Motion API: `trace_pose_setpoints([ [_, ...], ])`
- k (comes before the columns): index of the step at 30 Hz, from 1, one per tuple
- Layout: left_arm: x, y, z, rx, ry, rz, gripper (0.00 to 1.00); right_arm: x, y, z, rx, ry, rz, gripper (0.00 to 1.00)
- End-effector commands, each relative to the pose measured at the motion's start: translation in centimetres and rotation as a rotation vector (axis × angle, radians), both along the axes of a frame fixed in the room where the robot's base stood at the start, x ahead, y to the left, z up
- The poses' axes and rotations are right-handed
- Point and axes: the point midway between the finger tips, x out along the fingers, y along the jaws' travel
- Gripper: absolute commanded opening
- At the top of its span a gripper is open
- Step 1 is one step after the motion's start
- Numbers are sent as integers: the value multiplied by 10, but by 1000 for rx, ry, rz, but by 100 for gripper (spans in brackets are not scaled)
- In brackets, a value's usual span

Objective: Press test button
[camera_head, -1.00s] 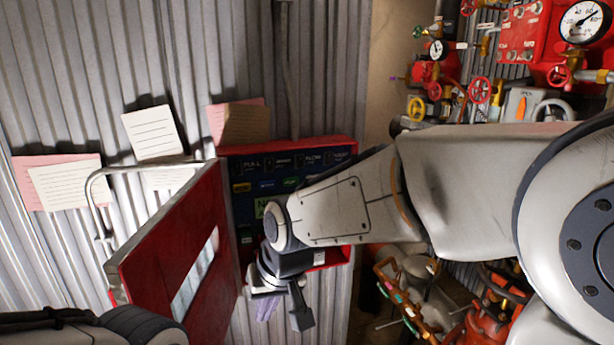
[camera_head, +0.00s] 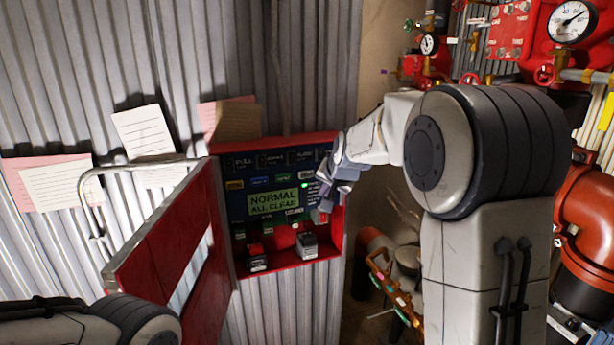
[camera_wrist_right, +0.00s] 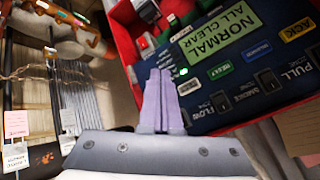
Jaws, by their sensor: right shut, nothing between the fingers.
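The red alarm panel box (camera_head: 335,262) is open on the corrugated wall, with a dark control face inside. Its green display (camera_head: 273,201) reads NORMAL ALL CLEAR and also shows in the right wrist view (camera_wrist_right: 221,35). Small coloured labelled buttons and switches surround it; I cannot tell which is the test button. A lit green lamp (camera_wrist_right: 183,71) is beside the fingertips. My right gripper (camera_head: 327,203) is shut and empty at the panel's right side; its tips (camera_wrist_right: 161,74) are over the face, contact unclear. My left arm shows at lower left, its gripper out of view.
The red door (camera_head: 160,232) stands open to the left of the panel. Paper notes (camera_head: 143,133) hang on the wall, near a grey pipe handle (camera_head: 92,205). Red valves and a gauge (camera_head: 571,21) are at upper right, and an orange pipe (camera_head: 585,215) at the right edge.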

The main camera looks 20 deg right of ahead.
Motion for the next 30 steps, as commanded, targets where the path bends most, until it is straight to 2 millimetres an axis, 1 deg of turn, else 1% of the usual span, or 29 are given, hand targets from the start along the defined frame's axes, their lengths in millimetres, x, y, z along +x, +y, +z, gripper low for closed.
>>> trace_pose_setpoints([
  [4, 0, 0, 5, 0, 0, -1, 50, 6, 1, 1, 0, 2, 1, 0],
  [7, 0, 0, 13, 0, 0, -2, 50, 15, 1, 3, 1, 2, 2, 0],
  [15, 0, 0, 40, 0, -1, -6, 50, 54, 3, 4, 0, 4, 3, 0],
  [21, 0, 0, 56, 0, -1, -9, 50, 77, 3, 3, 0, 3, 2, 0],
  [25, 0, 0, 60, 0, -1, -10, 50, 84, 4, 1, 0, 3, 2, 0],
  [30, 0, 0, 61, 0, -1, -11, 50, 88, 4, 0, 0, 0, 2, 0],
])
